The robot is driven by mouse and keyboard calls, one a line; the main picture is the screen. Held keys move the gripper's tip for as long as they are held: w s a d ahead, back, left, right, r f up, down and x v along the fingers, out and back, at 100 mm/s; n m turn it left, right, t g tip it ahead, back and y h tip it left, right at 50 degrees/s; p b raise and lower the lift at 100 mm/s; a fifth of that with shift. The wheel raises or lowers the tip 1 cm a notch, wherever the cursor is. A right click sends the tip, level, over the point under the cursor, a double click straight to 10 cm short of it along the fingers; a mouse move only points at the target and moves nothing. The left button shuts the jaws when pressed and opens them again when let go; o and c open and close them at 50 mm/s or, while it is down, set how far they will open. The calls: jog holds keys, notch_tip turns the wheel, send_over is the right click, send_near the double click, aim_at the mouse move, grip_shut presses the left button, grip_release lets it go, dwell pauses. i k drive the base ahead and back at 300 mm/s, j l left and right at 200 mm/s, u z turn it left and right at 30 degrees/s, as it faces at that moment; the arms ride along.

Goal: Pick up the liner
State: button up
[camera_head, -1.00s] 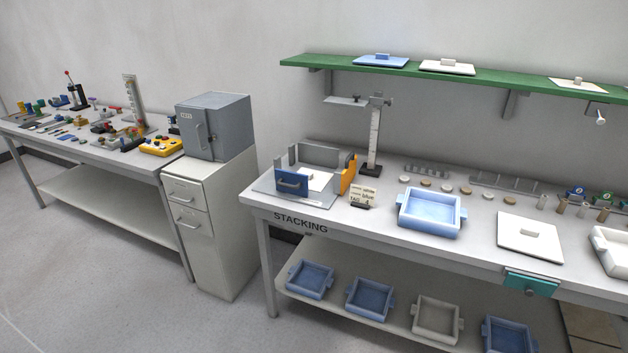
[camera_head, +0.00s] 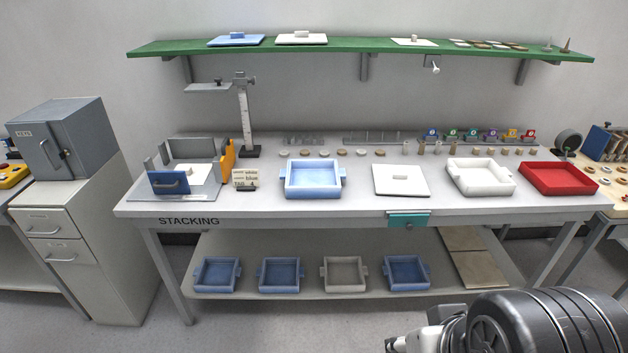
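I cannot tell for sure which thing is the liner. A thin white square plate with a small block on top (camera_head: 401,179) lies flat on the stacking bench, between a blue tray (camera_head: 313,179) and a white tray (camera_head: 480,177). A smaller thin white plate with a block (camera_head: 414,41) lies on the green shelf. Another white piece (camera_head: 199,174) lies inside the grey fixture with a blue front at the bench's left. Part of my arm shows at the lower right; my gripper's fingers are not in view.
The stacking bench (camera_head: 290,211) also bears a red tray (camera_head: 558,178) and a row of small discs. The green shelf (camera_head: 350,48) overhangs its back. Several trays stand on the lower shelf (camera_head: 300,240). A grey cabinet (camera_head: 85,235) stands left. Floor in front is clear.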

aim_at(198, 174)
jog(key=i+j, duration=1.05)
jog(key=j, duration=0.15)
jog(key=i+j, duration=1.1)
jog(key=k+j+u, duration=0.05)
jog(key=j, duration=0.1)
